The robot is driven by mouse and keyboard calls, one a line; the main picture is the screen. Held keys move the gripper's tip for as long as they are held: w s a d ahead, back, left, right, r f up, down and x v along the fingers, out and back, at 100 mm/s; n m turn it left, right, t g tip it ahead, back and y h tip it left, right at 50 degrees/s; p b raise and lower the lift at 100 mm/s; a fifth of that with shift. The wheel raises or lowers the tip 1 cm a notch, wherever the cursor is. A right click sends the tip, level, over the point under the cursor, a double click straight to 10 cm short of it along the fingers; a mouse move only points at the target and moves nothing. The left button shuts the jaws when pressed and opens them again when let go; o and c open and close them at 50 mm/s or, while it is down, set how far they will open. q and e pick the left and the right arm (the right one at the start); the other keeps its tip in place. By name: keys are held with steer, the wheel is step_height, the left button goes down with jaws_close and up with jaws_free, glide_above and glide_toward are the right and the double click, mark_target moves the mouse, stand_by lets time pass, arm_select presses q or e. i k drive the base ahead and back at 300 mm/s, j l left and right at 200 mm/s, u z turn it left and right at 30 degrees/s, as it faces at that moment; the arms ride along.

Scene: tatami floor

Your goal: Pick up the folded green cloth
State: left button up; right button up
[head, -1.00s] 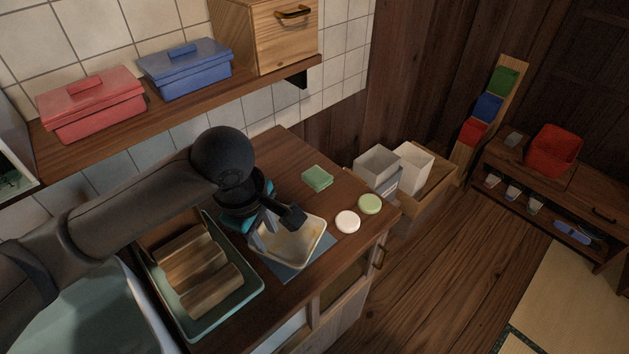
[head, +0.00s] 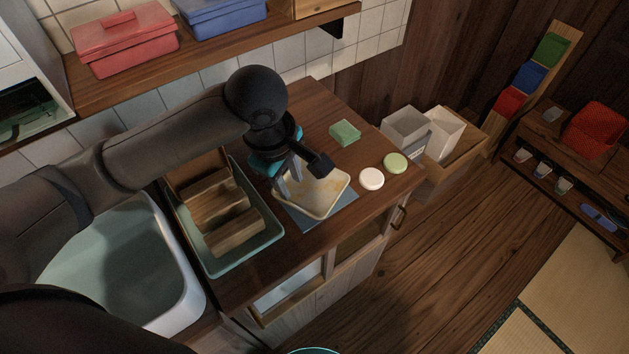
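The folded green cloth (head: 345,132) is a small square pad lying on the wooden counter, near its back right part. My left gripper (head: 289,180) points down over the shallow cream tray (head: 327,206), to the left of the cloth and apart from it. Its two grey fingers look spread, with nothing seen between them. The arm and gripper hide part of the tray and of a teal thing (head: 261,169) behind the fingers. My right gripper is not in view.
A white and a pale green disc (head: 371,178) (head: 395,163) lie right of the cream tray. A green tray (head: 270,237) with wooden blocks and a sink (head: 190,292) are left. A shelf (head: 215,62) with lidded boxes runs above. Counter around the cloth is clear.

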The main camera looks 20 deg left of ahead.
mark_target(344, 132)
steer(key=i+l, duration=0.2)
steer(key=l, duration=0.15)
steer(key=i+l, duration=0.25)
steer(key=i+l+u, duration=0.1)
steer(key=l, duration=0.3)
steer(key=i, duration=0.1)
